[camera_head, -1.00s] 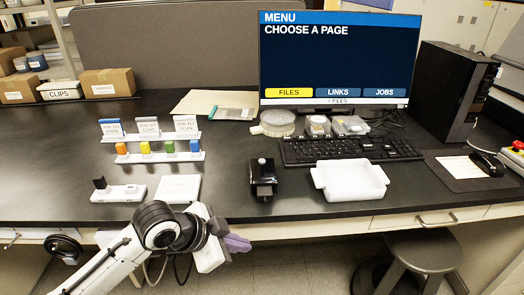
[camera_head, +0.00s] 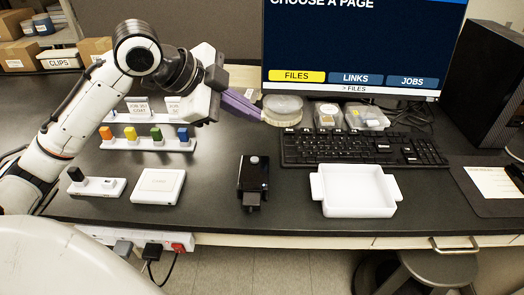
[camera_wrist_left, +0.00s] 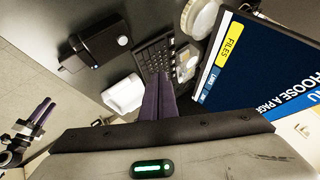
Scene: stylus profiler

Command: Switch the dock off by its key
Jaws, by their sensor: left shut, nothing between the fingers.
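No thing in view is clearly labelled as the dock. A small white base (camera_head: 97,187) with an upright black piece and a dark low piece on top lies at the left front of the bench. A flat white box (camera_head: 158,186) lies just right of it. My left gripper (camera_head: 241,106) is raised behind and above both, its purple fingers together and empty, pointing right toward the round dish. These fingers (camera_wrist_left: 158,98) also show in the left wrist view. My right gripper (camera_wrist_left: 42,116) shows small at the left of that view, its fingers apart.
A white rack (camera_head: 148,144) holds several coloured blocks, partly behind my arm. A black device (camera_head: 253,183) with a round knob, a white tray (camera_head: 353,191) and a keyboard (camera_head: 362,149) lie to the right. A power strip (camera_head: 140,240) with a red switch is under the front edge.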

